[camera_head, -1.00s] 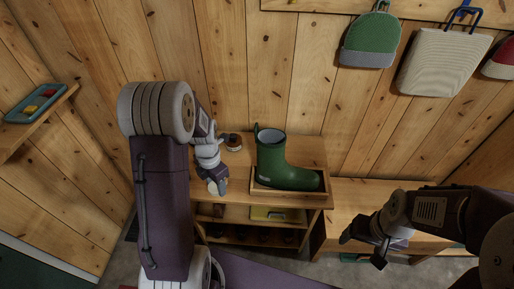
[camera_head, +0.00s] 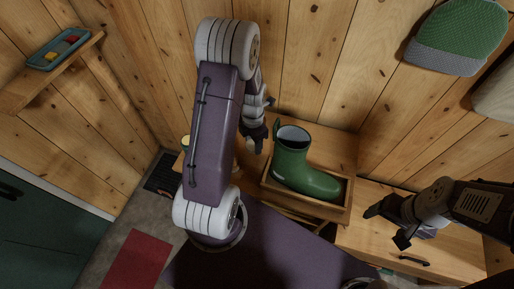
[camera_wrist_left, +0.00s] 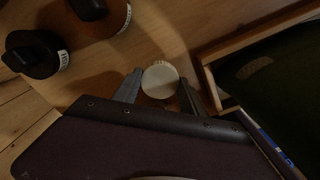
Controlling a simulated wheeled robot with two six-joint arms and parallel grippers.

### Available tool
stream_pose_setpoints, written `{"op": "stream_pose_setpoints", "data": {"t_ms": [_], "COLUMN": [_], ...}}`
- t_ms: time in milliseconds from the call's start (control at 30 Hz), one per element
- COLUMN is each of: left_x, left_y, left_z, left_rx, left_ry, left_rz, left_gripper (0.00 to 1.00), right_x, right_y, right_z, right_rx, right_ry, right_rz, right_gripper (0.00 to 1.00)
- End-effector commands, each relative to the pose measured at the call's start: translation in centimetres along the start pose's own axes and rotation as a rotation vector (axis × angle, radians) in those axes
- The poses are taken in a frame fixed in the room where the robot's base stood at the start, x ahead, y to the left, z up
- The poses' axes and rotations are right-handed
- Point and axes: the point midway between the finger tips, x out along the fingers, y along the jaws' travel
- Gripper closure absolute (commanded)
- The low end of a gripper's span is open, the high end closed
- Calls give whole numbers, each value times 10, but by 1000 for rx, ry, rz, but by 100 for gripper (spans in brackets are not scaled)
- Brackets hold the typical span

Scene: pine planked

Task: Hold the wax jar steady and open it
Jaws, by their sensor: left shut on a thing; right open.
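The wax jar (camera_wrist_left: 160,80) shows in the left wrist view as a pale round lid seen from above, with part of a brownish body below it. My left gripper (camera_wrist_left: 161,92) has a finger on either side of it and is shut on it. In the head view my left gripper (camera_head: 256,138) is over the bench, left of the green boot, and the jar cannot be made out there. My right gripper (camera_head: 388,226) is open and empty, over the lower bench at the right, well apart from the jar.
A green boot (camera_head: 296,168) stands in a wooden tray (camera_head: 333,211) right of my left gripper. Two dark-topped things with white labels (camera_wrist_left: 36,52) (camera_wrist_left: 100,14) stand close by the jar. A wall shelf (camera_head: 22,88) holds a blue tray (camera_head: 60,47).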

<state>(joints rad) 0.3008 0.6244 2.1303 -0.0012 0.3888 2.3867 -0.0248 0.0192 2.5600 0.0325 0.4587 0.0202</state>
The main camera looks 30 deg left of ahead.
Motion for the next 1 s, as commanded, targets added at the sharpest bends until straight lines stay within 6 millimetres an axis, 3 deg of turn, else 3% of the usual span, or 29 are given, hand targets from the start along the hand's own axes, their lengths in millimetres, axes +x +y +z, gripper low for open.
{"op": "stream_pose_setpoints", "data": {"t_ms": [67, 300, 667, 700, 767, 1000], "left_x": [2, 40, 45, 45, 44, 44], "left_y": [0, 0, 0, 0, 0, 0], "left_z": [0, 0, 0, 0, 0, 0], "left_rx": [0, 0, 0, 0, 0, 0], "left_ry": [0, 0, -1, -1, -1, -1], "left_rz": [0, 0, 1, 1, 1, 1], "left_gripper": [99, 99, 99, 48, 31, 29], "right_x": [0, 4, 6, 6, 5, 5], "right_y": [0, 0, 0, 0, 0, 0], "right_z": [0, 0, 1, 1, 1, 0], "right_rx": [0, 0, 0, 0, 0, 0], "right_ry": [0, 0, 0, 0, 0, 0], "right_rz": [0, 0, 0, 0, 0, 0], "right_gripper": [23, 23, 23, 23, 23, 23]}}
